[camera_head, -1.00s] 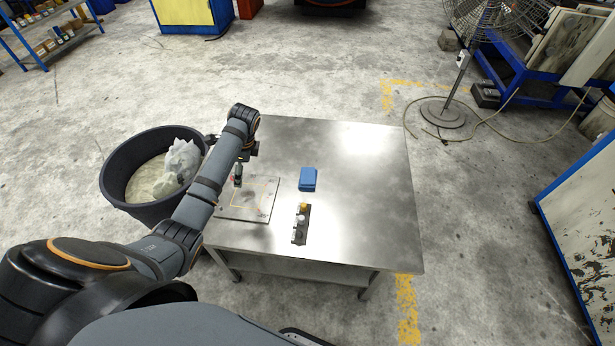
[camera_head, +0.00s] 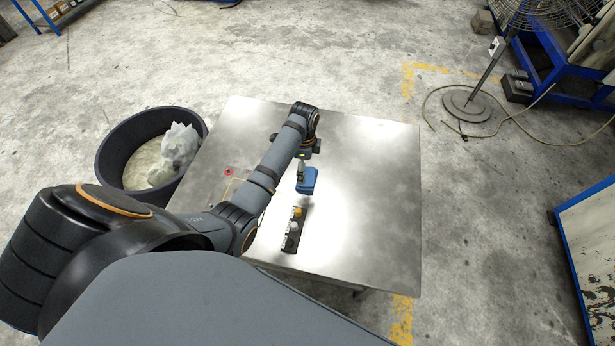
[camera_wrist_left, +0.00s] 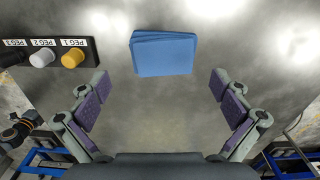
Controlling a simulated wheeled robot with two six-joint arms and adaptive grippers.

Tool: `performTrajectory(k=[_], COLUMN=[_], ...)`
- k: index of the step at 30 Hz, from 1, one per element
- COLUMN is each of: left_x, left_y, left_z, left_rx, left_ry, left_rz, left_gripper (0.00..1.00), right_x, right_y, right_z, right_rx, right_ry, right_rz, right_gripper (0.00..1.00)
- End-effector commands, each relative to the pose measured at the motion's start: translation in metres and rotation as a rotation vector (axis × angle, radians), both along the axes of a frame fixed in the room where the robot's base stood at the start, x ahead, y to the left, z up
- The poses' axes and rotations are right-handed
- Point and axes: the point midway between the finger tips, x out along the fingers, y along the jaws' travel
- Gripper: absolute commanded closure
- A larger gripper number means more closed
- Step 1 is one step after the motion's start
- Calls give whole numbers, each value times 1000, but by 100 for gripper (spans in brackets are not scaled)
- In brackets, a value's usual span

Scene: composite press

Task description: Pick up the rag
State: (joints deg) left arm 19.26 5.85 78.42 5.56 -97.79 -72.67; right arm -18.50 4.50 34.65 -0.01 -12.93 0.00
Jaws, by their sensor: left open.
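The rag is a folded blue cloth (camera_head: 309,183) lying on the metal table. It also shows in the left wrist view (camera_wrist_left: 164,52), ahead of the fingers and near the middle between them. My left gripper (camera_head: 300,172) is above the table, right by the rag, and partly overlaps it in the head view. In the left wrist view its two fingers (camera_wrist_left: 163,98) are spread wide with nothing between them. The rag appears untouched. My right gripper is not in view.
A peg holder (camera_head: 297,229) with an orange and a white peg sits near the rag. A flat plate with a red mark (camera_head: 228,171) lies left, partly hidden by my arm. A black bin (camera_head: 112,151) stands left of the table (camera_head: 375,190). The table's right side is clear.

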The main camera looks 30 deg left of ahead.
Motion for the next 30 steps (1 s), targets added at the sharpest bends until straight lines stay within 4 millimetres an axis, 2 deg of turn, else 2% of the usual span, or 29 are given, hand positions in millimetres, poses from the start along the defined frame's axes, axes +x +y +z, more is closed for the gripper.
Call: performTrajectory(k=[3, 7, 10, 16, 24, 30], left_x=[0, 0, 2, 5, 5, 5], left_y=[0, -1, -4, -5, -5, -5], left_z=[-9, -13, -26, -57, -62, -62], left_rx=[0, 0, -2, 0, 0, 0], left_ry=[-1, 1, 3, 0, -1, -1], left_rz=[0, 0, 0, 0, 0, 0], left_gripper=[0, 0, 0, 0, 0, 26], right_x=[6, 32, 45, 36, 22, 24], right_y=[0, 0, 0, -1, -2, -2], right_z=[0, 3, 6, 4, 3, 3], right_rx=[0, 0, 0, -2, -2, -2], right_ry=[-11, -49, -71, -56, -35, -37], right_rz=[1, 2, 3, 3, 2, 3], right_gripper=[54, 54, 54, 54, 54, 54])
